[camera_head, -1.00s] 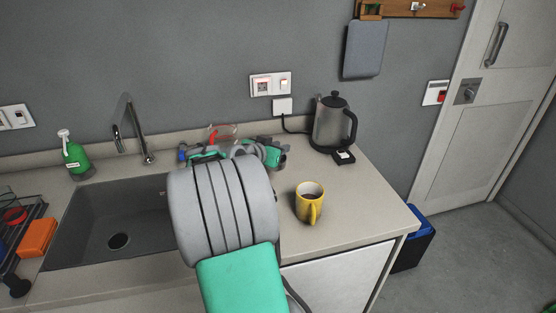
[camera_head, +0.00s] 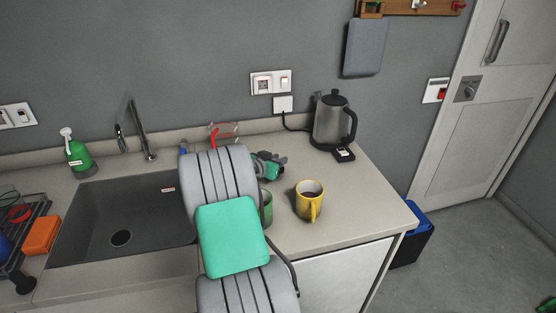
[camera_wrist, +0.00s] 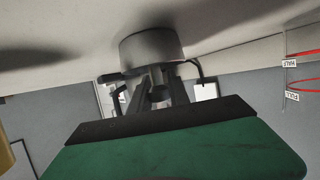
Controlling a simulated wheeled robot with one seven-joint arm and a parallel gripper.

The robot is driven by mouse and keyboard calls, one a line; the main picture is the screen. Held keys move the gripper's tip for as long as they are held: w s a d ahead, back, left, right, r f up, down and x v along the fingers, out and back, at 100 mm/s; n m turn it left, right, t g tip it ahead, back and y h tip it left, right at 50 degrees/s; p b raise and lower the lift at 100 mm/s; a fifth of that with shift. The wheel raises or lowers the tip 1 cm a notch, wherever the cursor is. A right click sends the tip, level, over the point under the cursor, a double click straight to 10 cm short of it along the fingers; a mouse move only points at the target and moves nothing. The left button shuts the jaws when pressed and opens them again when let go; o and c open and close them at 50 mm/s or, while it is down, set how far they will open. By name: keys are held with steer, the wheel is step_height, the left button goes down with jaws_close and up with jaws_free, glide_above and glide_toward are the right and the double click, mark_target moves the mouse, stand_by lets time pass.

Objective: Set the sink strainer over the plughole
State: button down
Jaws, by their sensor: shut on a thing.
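In the wrist view my gripper (camera_wrist: 160,76) is shut on a dark grey, round, short cylindrical piece, which I take to be the sink strainer (camera_wrist: 152,47). It is held clear of the worktop. My arm stands right of the plughole, over the sink's right side.
A tap (camera_head: 142,130) stands behind the sink. A yellow mug (camera_head: 309,203) and kettle (camera_head: 333,122) stand at the right. A red-marked jug (camera_head: 222,133) is behind my arm.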

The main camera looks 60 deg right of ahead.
steer(key=c, duration=1.2)
jaws_free()
steer(key=shift+c, duration=0.2)
